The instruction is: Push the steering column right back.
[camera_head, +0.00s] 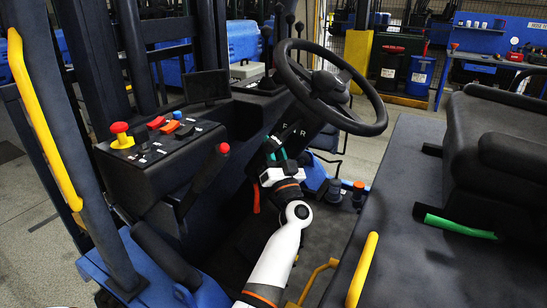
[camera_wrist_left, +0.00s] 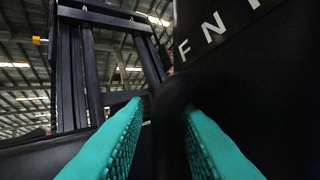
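The steering wheel (camera_head: 331,86) sits tilted on top of the dark steering column (camera_head: 296,128), which carries white letters on its side. The lettered column also fills the upper right of the left wrist view (camera_wrist_left: 225,65). My left gripper (camera_head: 274,153) is at the near side of the column, below the wheel. In the left wrist view its two teal fingers (camera_wrist_left: 166,112) stand apart, with a dark rounded bar (camera_wrist_left: 171,125) between them. A narrow gap shows beside the left finger; contact on the right is unclear. My right gripper is out of view.
A console (camera_head: 160,145) with a red-topped button and several switches stands left. A red-knobbed lever (camera_head: 222,149) rises near my arm. The black seat (camera_head: 490,140) is at right, yellow bars (camera_head: 361,270) are near the front, and pedals (camera_head: 340,190) lie below.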

